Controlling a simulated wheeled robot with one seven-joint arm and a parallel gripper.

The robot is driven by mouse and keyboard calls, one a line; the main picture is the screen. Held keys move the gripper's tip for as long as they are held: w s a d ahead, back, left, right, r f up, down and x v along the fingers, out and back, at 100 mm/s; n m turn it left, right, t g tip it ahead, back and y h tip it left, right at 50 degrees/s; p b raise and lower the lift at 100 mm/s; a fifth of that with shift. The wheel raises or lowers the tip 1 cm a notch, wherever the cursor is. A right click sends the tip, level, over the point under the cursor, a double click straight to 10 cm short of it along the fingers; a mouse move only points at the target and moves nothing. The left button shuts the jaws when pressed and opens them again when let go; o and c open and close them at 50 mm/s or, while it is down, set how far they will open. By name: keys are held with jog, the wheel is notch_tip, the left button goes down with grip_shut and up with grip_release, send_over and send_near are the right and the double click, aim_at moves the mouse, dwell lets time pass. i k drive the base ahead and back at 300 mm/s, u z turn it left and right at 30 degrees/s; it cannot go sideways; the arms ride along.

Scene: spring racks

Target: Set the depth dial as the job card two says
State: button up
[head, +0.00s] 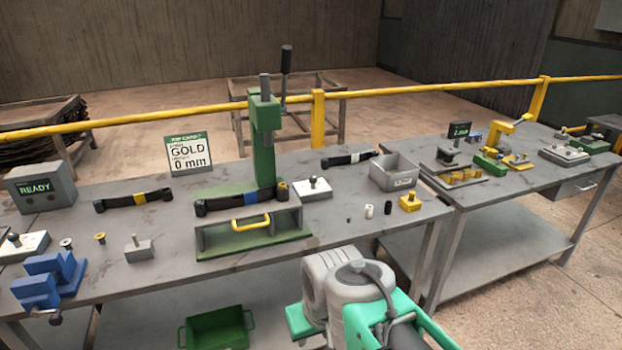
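The job card (188,155) stands upright at the back of the near bench. It has a green header, and I read "GOLD" and "0 mm" on it; the smaller print is blurred. A small dark display (460,129) on the right bench shows a green reading that looks like "2 mm", though it is tiny. Below it is a grey fixture (447,157) with a dark upright part. I cannot make out the depth dial for certain. My arm's white and green links show at the bottom centre, in front of the near bench; my gripper's fingers do not show.
A green press (264,140) stands on the near bench (320,235) amid black banded bars, a grey bin (394,171) and small parts. A blue vise (48,278) is at left. A gap separates this bench from the right bench (510,190). A yellow rail runs behind.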

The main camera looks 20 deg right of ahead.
aim_at(313, 180)
jog(key=z, duration=1)
jog(key=i, duration=1.4)
jog(key=u, duration=0.6)
jog(key=i, duration=0.3)
jog(key=u, duration=0.4)
